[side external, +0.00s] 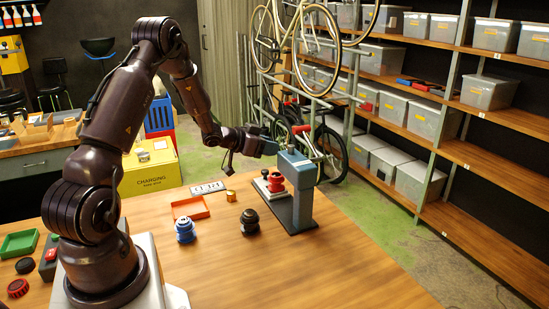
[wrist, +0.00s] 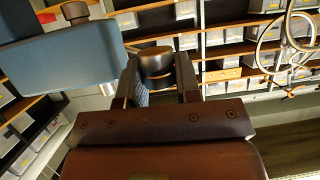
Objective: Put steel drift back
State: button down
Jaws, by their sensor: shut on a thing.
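My gripper (side external: 266,147) is level with the top of the blue-grey press (side external: 303,195), just to its left in the side view. In the wrist view my gripper (wrist: 160,82) is shut on a dark, round-topped cylindrical piece (wrist: 155,61), which I take to be the steel drift. Its lower part is mostly hidden by the fingers. The blue-grey press head (wrist: 65,62) is left of the fingers in the wrist view. The drift cannot be made out clearly in the side view.
A blue ridged piece (side external: 185,231) and a black one (side external: 250,222) stand on the wooden table. Behind them are an orange tray (side external: 188,215), a brass ring (side external: 231,196) and a white plate (side external: 208,187). The table's front right is clear. Shelves (side external: 490,160) stand beyond.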

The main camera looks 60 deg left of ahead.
jog(key=s+d+r, duration=0.4)
jog(key=s+d, duration=0.1)
jog(key=s, duration=0.2)
jog(key=w+d+r+m+h, duration=0.1)
jog(key=w+d+r+h, duration=0.15)
jog(key=d, duration=0.65)
jog(key=w+d+r+m+h, duration=0.15)
jog(key=d+r, duration=0.25)
jog(key=d, duration=0.5)
jog(key=w+d+r+m+h, duration=0.1)
jog(key=w+d+r+m, duration=0.2)
jog(key=d, duration=0.6)
notch_tip(320, 180, down, 8)
jog(key=w+f+n+y, duration=0.1)
jog(key=w+n+y, duration=0.1)
jog(key=n+y, duration=0.25)
jog(key=s+a, duration=0.4)
jog(key=a, duration=0.9)
jog(key=s+a+n, duration=0.1)
jog(key=s+a, duration=0.4)
jog(key=a, duration=0.8)
jog(key=shift+a+f, duration=0.3)
jog(key=shift+a, duration=0.05)
